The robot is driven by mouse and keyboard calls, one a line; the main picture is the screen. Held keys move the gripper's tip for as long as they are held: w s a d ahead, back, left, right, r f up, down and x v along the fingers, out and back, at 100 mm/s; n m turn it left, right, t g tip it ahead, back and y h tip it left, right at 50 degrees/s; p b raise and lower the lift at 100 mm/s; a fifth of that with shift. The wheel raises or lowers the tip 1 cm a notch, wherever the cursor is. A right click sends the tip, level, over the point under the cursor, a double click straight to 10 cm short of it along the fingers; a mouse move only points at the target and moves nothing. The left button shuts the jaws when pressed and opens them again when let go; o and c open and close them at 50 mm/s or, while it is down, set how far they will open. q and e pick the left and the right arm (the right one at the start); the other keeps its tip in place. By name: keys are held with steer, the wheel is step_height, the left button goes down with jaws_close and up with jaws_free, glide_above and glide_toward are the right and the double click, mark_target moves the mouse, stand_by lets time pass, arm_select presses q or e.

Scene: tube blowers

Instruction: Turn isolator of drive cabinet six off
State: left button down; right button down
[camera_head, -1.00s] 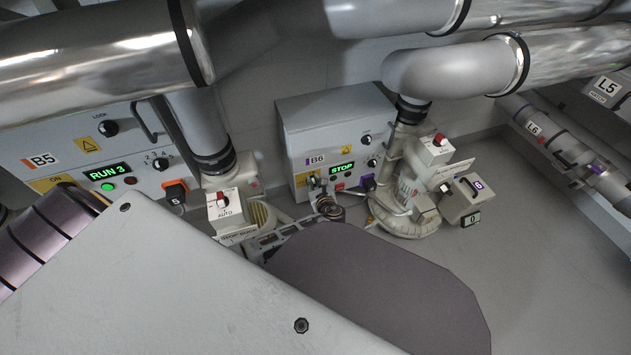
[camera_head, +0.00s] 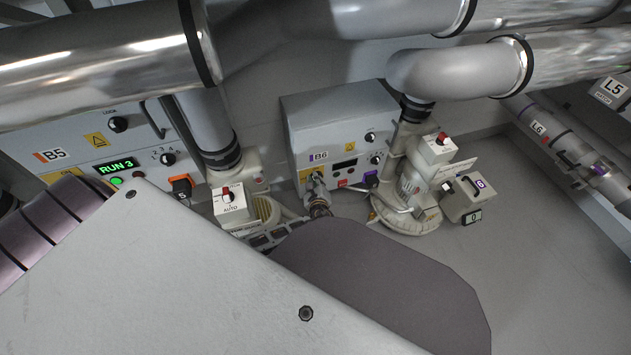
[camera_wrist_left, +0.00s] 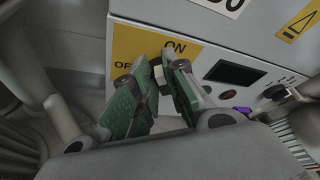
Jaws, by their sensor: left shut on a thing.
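Drive cabinet B6 (camera_head: 335,120) stands at the back centre in the head view. Its display (camera_head: 345,164) is dark. My left gripper (camera_head: 315,180) is at the cabinet's lower left, over the yellow isolator plate (camera_head: 303,174). In the left wrist view the yellow plate (camera_wrist_left: 135,45) reads ON at the top and partly OFF at the left. The green-padded fingers of the left gripper (camera_wrist_left: 164,76) are shut on the isolator handle, which they mostly hide. Its exact angle is hard to tell. The dark display (camera_wrist_left: 236,72) also shows there. My right gripper is out of view.
Cabinet B5 (camera_head: 80,150) at the left shows RUN 3 with a green light. Blower units with red-knobbed switch boxes (camera_head: 229,203) (camera_head: 438,148) stand beside both cabinets. Large pipes (camera_head: 95,50) cross above. Floor (camera_head: 545,240) at the right is clear.

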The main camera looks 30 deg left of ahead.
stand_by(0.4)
arm_select(q)
steer(key=c, duration=1.4)
jaws_free()
steer(key=shift+c, duration=0.2)
steer(key=v, duration=0.7)
steer(key=shift+s, duration=0.2)
steer(key=shift+d, duration=0.1)
